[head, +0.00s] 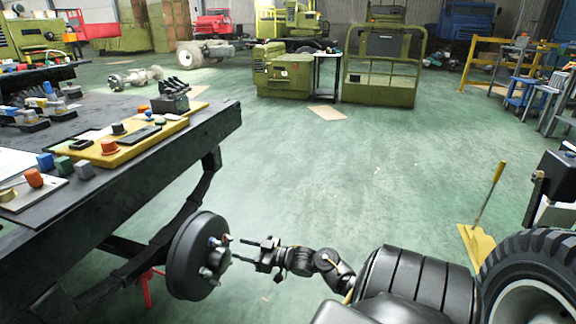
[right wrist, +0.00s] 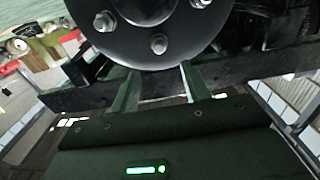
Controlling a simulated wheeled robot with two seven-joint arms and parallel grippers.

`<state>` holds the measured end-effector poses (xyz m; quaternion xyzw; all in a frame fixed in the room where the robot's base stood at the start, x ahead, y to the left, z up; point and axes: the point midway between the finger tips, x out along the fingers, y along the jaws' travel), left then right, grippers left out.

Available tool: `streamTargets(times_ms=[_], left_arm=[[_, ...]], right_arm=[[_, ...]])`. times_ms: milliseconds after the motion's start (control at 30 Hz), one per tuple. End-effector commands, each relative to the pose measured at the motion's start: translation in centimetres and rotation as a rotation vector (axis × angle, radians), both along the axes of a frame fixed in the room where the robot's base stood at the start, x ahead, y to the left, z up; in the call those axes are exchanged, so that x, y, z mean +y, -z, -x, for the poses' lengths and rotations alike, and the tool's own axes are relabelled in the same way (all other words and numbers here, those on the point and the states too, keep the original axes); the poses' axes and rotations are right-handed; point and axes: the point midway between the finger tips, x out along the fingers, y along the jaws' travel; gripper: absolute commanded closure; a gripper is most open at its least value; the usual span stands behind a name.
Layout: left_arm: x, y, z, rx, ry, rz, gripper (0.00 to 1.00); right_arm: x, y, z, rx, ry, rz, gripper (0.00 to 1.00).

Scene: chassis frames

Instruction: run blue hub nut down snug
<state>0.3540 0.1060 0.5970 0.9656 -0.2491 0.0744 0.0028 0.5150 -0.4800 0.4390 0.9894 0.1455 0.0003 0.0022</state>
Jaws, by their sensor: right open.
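The dark round hub (head: 186,262) is mounted on the chassis frame below the table's near right edge, with several metal studs or nuts on its face. A small bluish nut (head: 213,241) shows on the upper part of that face. My right gripper (head: 238,249) is just right of the hub, its two fingers apart and pointing at the face. In the right wrist view the fingers (right wrist: 158,84) are open with nothing between them, below the hub disc (right wrist: 150,48). A silver nut (right wrist: 158,44) sits just above the gap. No blue nut can be made out there. My left gripper is out of view.
A dark workbench (head: 215,125) with small parts and a yellow tray (head: 125,150) stands at the left. A large tyre (head: 530,270) and a yellow-handled dustpan or shovel (head: 478,245) are at the lower right. The green floor in the middle is clear.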

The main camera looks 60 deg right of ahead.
Motion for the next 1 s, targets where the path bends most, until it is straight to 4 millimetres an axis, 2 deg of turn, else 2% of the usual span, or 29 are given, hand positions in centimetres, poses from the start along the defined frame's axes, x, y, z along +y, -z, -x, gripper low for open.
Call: streamTargets(times_ms=[67,167,400,667,800,1000], left_arm=[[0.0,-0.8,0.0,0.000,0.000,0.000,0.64],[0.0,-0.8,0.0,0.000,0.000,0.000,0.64],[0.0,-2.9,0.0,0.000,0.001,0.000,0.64],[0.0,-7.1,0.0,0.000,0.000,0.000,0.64],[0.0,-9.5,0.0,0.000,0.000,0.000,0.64],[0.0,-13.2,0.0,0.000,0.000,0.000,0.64]], right_arm=[[-0.5,-0.2,1.8,0.005,0.000,0.001,0.54],[-1.6,1.6,1.6,0.042,0.049,0.040,0.54],[-2.9,6.2,2.3,0.192,0.154,0.090,0.54],[-2.5,10.6,4.9,0.387,0.230,0.124,0.54],[-1.6,12.7,6.9,0.493,0.255,0.142,0.54],[0.0,14.6,10.3,0.634,0.276,0.169,0.54]])
